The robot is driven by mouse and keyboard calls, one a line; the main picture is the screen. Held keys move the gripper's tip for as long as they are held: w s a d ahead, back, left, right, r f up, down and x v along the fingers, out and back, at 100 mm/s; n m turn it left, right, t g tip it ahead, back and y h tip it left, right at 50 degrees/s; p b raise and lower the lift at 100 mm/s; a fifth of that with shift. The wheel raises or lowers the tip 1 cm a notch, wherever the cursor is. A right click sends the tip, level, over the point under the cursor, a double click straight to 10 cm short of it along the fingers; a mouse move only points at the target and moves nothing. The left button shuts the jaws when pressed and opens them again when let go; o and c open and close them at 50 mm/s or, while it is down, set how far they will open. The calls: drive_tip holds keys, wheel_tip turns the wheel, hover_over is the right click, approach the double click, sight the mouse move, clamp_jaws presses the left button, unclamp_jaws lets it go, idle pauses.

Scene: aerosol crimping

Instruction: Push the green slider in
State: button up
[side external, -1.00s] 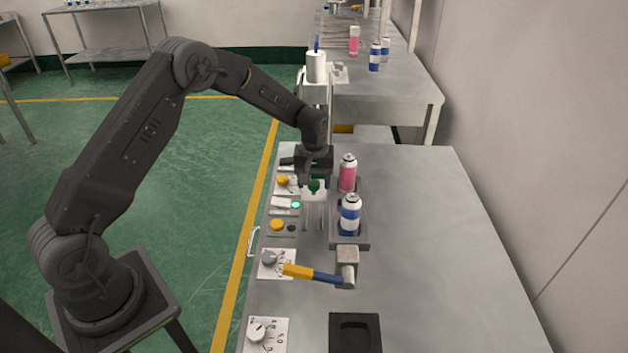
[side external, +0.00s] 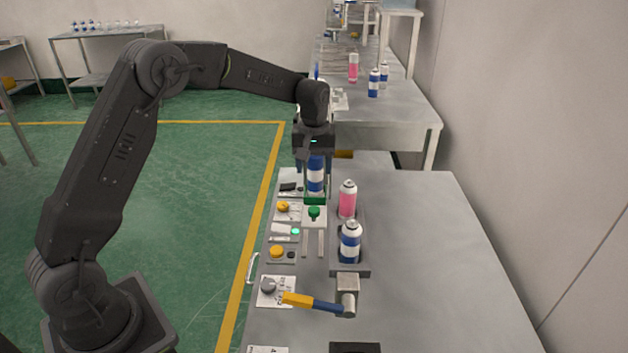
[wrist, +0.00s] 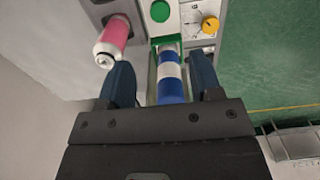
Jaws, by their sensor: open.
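The green slider shows as a green knob (side external: 314,213) on a white plate that sits at the far end of two pale rails. It also shows at the top of the wrist view (wrist: 160,11). Just behind it, a blue and white can (side external: 316,178) stands upright at a green frame (side external: 315,200). My gripper (side external: 314,165) is open above and behind the knob, with the can between its fingers. In the wrist view, my fingers (wrist: 163,85) stand on either side of the can (wrist: 171,80), with gaps visible. My gripper is apart from the knob.
A pink can (side external: 348,199) and another blue and white can (side external: 350,242) stand in a dark holder right of the rails. A lever with a yellow end (side external: 297,299) lies in front. Dials and buttons line the left edge. The table's right side is clear.

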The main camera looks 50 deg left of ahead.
sight(314, 210)
drive_tip(key=shift+r, duration=0.5)
wheel_tip(314, 210, down, 14)
drive_tip(key=shift+s+d, duration=0.1)
idle(0.5)
clamp_jaws()
idle(0.5)
